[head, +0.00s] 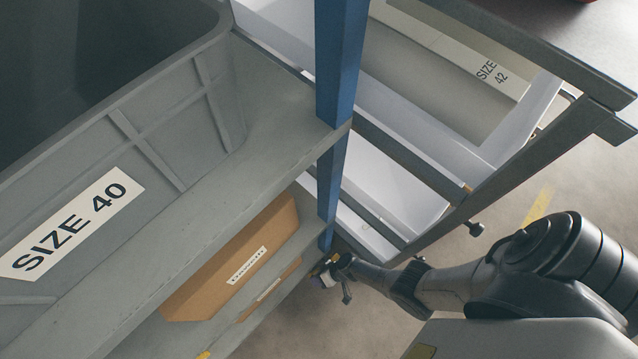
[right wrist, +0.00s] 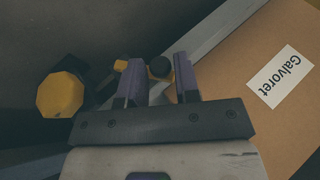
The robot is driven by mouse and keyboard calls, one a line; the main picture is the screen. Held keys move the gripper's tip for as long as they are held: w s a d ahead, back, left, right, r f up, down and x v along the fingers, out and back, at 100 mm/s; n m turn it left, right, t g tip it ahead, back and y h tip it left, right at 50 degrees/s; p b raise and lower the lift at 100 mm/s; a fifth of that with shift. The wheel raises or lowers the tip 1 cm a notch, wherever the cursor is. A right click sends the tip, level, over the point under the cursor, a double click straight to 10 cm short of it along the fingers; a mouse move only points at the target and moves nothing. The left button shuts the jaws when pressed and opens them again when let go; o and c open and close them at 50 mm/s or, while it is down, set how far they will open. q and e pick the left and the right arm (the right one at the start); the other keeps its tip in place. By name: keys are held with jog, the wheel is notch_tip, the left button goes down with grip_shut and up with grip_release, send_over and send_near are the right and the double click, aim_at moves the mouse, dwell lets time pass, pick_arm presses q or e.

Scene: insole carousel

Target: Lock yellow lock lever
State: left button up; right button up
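In the right wrist view, my right gripper (right wrist: 158,78) has its two purple fingers apart. A small dark part with a yellow top (right wrist: 160,67) shows in the gap between the fingertips; I cannot tell if they touch it. Another small yellow end (right wrist: 121,65) shows beside the left finger, and a larger yellow faceted knob (right wrist: 60,95) is further left. I cannot tell for sure which is the lock lever. In the head view, my right gripper (head: 331,270) is low by the foot of the blue post (head: 328,200), small and partly hidden. My left gripper is out of view.
A grey shelf (head: 215,190) holds a grey SIZE 40 bin (head: 200,120). Brown boxes (head: 230,265) sit below; one labelled Galvoret (right wrist: 225,120) is close right of the gripper. A rack with white SIZE 42 trays (head: 470,140) stands right of the post.

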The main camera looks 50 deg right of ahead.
jog(key=shift+o, duration=1.4)
jog(key=p+v, duration=0.5)
jog(key=v, duration=0.2)
jog(key=shift+d+r, duration=0.15)
jog(key=shift+r, duration=0.05)
jog(key=shift+o, duration=0.2)
